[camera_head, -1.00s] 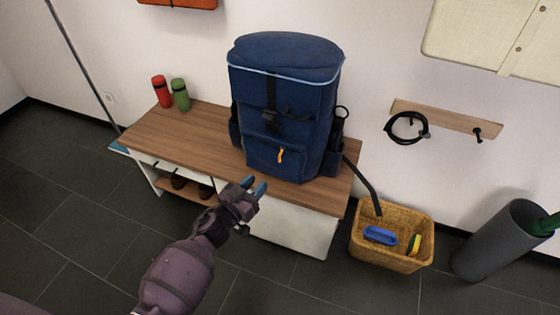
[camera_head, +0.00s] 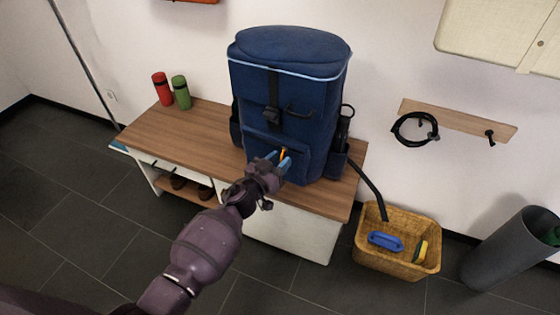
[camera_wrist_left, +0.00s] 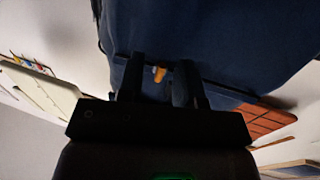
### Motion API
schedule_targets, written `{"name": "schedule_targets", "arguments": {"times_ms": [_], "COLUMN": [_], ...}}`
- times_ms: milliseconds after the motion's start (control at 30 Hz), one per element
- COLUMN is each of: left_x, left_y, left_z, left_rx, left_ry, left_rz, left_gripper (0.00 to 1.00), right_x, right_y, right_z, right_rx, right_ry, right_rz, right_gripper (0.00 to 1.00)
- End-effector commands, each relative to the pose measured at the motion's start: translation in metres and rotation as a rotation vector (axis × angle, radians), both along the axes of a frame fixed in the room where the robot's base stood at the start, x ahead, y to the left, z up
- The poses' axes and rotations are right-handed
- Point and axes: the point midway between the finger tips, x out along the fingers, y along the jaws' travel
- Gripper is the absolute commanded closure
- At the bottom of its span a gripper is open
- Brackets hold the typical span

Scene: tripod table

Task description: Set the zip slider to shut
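The blue backpack (camera_head: 290,95) stands upright on the wooden bench top. Its zip slider carries an orange pull (camera_head: 283,153) on the front pocket. My left gripper (camera_head: 278,160) is at the pocket with its blue-tipped fingers around the pull. In the left wrist view the fingers (camera_wrist_left: 160,82) are apart, and the orange pull (camera_wrist_left: 160,74) shows in the gap between them, with space on both sides. The gripper hides part of the pocket, and the zip line is hard to make out. My right gripper is in neither view.
The bench (camera_head: 190,135) also holds a red bottle (camera_head: 162,88) and a green bottle (camera_head: 181,92). A wicker basket (camera_head: 398,268) stands on the floor to the right, and a black strap hangs toward it. A grey bin (camera_head: 512,248) is at far right.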

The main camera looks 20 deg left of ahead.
Motion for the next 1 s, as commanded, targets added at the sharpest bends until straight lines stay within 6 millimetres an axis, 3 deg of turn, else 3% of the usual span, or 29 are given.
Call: {"name": "schedule_targets", "arguments": {"times_ms": [267,500,833,1000], "left_x": [0.002,0.001,0.002,0.004], "left_y": [0.000,0.000,0.003,0.031], "left_z": [0.001,0.001,0.001,0.003], "left_rx": [0.000,0.000,0.002,0.006], "left_ry": [-0.001,-0.001,-0.002,-0.003], "left_rz": [0.000,0.000,-0.001,0.000], "left_gripper": [0.67,1.00,1.00,1.00], "right_x": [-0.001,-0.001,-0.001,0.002], "right_y": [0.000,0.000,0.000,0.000], "right_z": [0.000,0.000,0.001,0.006], "right_rx": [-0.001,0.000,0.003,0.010], "right_ry": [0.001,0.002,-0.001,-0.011], "right_rz": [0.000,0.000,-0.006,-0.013], "right_gripper": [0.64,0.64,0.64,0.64]}}
